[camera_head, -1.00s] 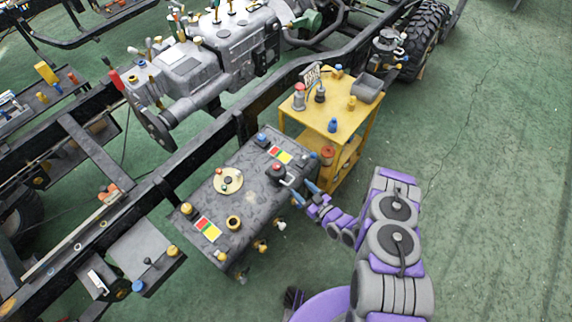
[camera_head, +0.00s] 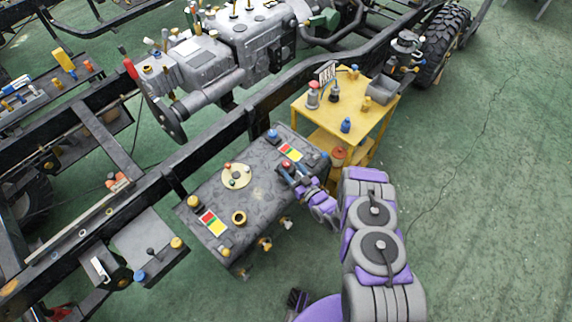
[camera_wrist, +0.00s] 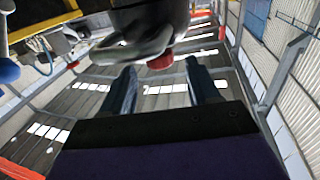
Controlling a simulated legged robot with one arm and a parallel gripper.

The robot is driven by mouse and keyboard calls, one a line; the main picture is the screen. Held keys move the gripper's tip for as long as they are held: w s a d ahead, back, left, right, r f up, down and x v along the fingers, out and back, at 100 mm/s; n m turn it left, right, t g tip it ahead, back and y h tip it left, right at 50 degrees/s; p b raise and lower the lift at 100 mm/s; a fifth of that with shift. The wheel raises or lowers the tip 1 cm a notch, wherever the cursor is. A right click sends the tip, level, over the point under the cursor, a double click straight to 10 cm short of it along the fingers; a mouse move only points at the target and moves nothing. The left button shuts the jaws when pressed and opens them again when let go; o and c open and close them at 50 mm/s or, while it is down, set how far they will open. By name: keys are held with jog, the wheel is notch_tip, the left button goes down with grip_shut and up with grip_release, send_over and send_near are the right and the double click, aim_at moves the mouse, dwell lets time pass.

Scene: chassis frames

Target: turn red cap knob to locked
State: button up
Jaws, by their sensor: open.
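The red cap knob (camera_head: 286,163) stands near the right end of the grey panel top (camera_head: 262,200) in the head view. It is partly covered by my gripper (camera_head: 294,170), which is open right at it. In the wrist view the two fingers of my gripper (camera_wrist: 161,88) are apart with an empty gap. A red cap (camera_wrist: 160,61) shows just beyond the fingertips, below a dark rounded body (camera_wrist: 152,28). I cannot tell whether the fingers touch the knob. A red, yellow and green label (camera_head: 291,152) lies beside the knob. The knob's pointer is not readable.
A yellow cart (camera_head: 372,118) with bottles and a grey bin (camera_head: 382,89) stands behind to the right. A black chassis rail (camera_head: 215,143) runs behind. Green floor is clear at right.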

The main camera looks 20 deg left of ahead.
aim_at(289, 166)
jog(key=x, duration=0.4)
jog(key=shift+w+a+b, duration=0.2)
jog(key=shift+a+b, duration=0.15)
jog(key=c, duration=1)
jog(key=shift+o, duration=0.2)
